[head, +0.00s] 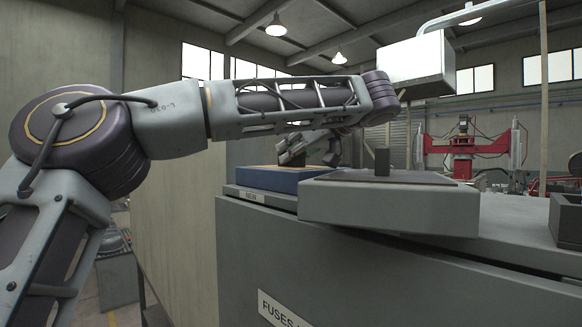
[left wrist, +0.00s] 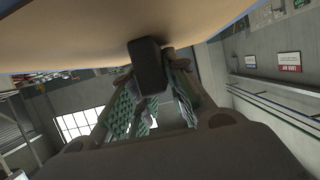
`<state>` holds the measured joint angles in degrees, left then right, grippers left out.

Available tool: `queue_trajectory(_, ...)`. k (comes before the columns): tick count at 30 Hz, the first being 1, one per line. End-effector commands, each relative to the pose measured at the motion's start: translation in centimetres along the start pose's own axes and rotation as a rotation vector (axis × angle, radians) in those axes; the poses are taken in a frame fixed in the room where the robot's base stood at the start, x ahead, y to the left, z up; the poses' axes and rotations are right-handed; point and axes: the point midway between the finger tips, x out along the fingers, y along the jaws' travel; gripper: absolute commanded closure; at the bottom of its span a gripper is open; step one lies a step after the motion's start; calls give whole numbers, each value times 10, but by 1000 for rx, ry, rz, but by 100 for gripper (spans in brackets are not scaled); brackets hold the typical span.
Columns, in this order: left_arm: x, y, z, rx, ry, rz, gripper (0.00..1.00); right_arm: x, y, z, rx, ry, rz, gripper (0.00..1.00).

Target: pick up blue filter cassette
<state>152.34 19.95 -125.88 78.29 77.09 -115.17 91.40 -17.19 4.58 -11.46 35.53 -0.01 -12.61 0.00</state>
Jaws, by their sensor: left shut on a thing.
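The blue filter cassette (head: 270,179) has blue sides and a tan top, and sits at the left end of the grey cabinet top, behind a grey block. My left gripper (head: 291,154) is over it, reaching down from behind my forearm. In the left wrist view, my left gripper (left wrist: 152,95) has green-padded fingers at both sides of a black handle (left wrist: 149,66) that stands out from the tan face (left wrist: 90,35) of the cassette. The gripper is shut on this handle. Whether the cassette's underside touches the cabinet cannot be told. My right gripper is not in view.
A grey block (head: 390,205) with a dark upright handle (head: 382,161) stands at the front of the cabinet (head: 370,285), close to the cassette. A grey box (head: 415,65) hangs from a pipe above. A dark open bin (head: 567,222) is at the right edge.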

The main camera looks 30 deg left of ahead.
Motion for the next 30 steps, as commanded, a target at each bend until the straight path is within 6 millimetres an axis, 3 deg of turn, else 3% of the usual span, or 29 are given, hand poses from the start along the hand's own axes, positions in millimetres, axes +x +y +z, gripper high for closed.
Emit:
queue_trajectory(13, -7, 0, -15, -4, 1, 1, 100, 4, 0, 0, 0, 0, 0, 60)
queue_trajectory(30, -29, 0, -68, -4, 1, 1, 100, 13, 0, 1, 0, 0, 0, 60)
